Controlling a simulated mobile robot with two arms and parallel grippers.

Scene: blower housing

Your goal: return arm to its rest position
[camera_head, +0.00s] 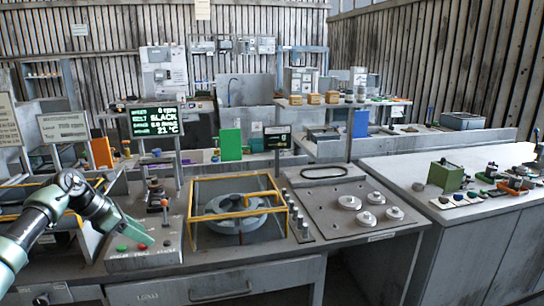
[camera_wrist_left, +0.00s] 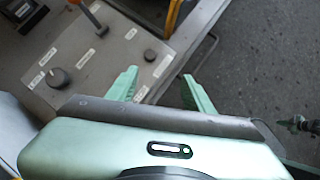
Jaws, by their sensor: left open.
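My left arm (camera_head: 40,215) comes in from the left and is bent at the elbow. Its green gripper (camera_head: 142,236) hangs over the grey control box (camera_head: 150,262) at the front left of the bench. In the left wrist view the two green fingers (camera_wrist_left: 160,88) are apart with nothing between them. Below them that view shows the control box top (camera_wrist_left: 110,55) with a black knob (camera_wrist_left: 56,78), labels and an orange-tipped lever (camera_wrist_left: 95,20). I cannot tell whether the fingers touch the box. My right gripper is not in the head view.
A yellow-framed guard (camera_head: 238,210) surrounds a round grey housing right of the box. A lit display (camera_head: 155,121) stands behind it. A plate with round grey parts (camera_head: 349,202) lies further right. Bare floor (camera_wrist_left: 275,60) shows beyond the bench edge in the wrist view.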

